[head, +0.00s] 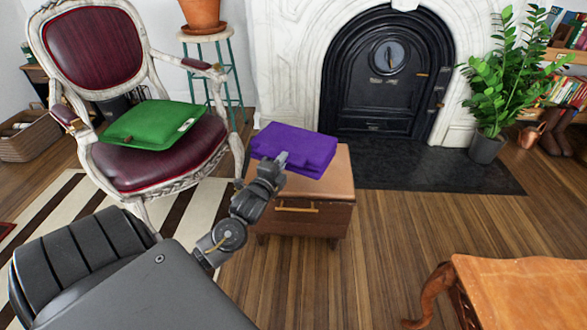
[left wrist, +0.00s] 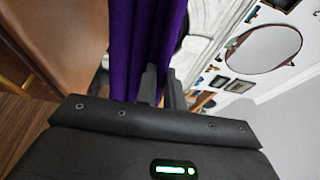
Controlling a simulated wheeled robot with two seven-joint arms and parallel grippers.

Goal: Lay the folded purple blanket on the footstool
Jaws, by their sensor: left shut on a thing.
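The folded purple blanket (head: 296,146) appears over the top of the footstool (head: 335,190), a wooden box with a brown top and a front handle. Bare brown top shows in front of the blanket and to its right. I cannot tell whether the blanket touches the top or is held just above it. My left gripper (head: 281,162) is shut on the blanket's near edge. In the left wrist view the purple folds (left wrist: 145,45) run up from the fingers, with the brown footstool top (left wrist: 65,35) at left. My right gripper is not in view.
An armchair (head: 90,50) with a green cushion (head: 152,124) stands left of the footstool. The black fireplace door (head: 385,90) and dark hearth (head: 430,165) lie behind. A potted plant (head: 490,100) is at right, an orange-brown table (head: 520,285) at front right. Floor between is clear.

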